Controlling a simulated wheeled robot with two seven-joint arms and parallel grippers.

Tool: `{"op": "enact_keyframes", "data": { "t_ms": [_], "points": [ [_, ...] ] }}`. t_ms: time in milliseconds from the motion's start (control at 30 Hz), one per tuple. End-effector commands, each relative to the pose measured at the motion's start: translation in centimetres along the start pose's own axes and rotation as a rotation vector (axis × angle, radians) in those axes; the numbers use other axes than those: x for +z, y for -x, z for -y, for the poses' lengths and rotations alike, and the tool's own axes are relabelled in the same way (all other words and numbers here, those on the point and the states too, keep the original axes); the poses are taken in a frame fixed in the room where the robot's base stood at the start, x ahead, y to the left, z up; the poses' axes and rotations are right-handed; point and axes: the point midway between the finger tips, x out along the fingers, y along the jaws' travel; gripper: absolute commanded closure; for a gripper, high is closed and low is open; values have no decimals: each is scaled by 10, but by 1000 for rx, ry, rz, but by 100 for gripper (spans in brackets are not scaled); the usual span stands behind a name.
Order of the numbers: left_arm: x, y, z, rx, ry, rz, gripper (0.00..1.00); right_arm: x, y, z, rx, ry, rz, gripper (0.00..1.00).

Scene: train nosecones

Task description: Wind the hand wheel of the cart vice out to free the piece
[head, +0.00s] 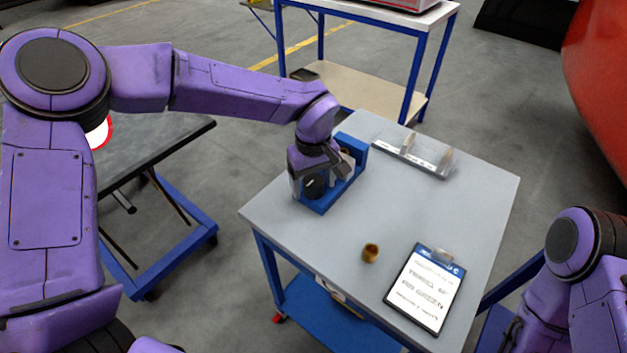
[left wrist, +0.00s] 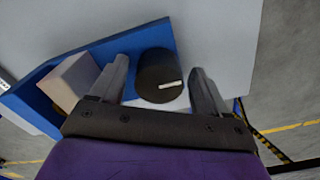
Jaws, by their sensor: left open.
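The blue cart vice (head: 352,143) stands at the far left part of the grey cart top. Its dark round hand wheel (head: 314,187) faces the near left side and is partly covered by my left gripper (head: 312,180). In the left wrist view the black hand wheel (left wrist: 158,80), with a small pale mark, lies between the two spread fingers of my left gripper (left wrist: 160,68). The gripper is open, with gaps visible beside the wheel. A beige block (left wrist: 74,82) sits within the blue vice frame (left wrist: 33,93); I cannot tell whether it is the piece or a jaw.
A small brass-coloured cylinder (head: 370,252) stands on the grey cart top (head: 300,222). The cart's middle right is clear. A blue-framed table (head: 375,95) stands behind.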

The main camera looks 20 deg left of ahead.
Motion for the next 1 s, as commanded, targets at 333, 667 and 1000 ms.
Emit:
{"op": "enact_keyframes", "data": {
  "t_ms": [333, 667, 1000],
  "points": [
    [0, 0, 0, 0, 1, 0, 80, 0, 0, 0, 0, 0, 0, 57],
    [0, 2, 1, -1, 78, 1, 80, -3, 8, -1, 0, 0, 0, 57],
    [-1, 4, 1, -1, 348, 1, 80, -11, 27, -2, 0, 0, 0, 57]
  ]
}}
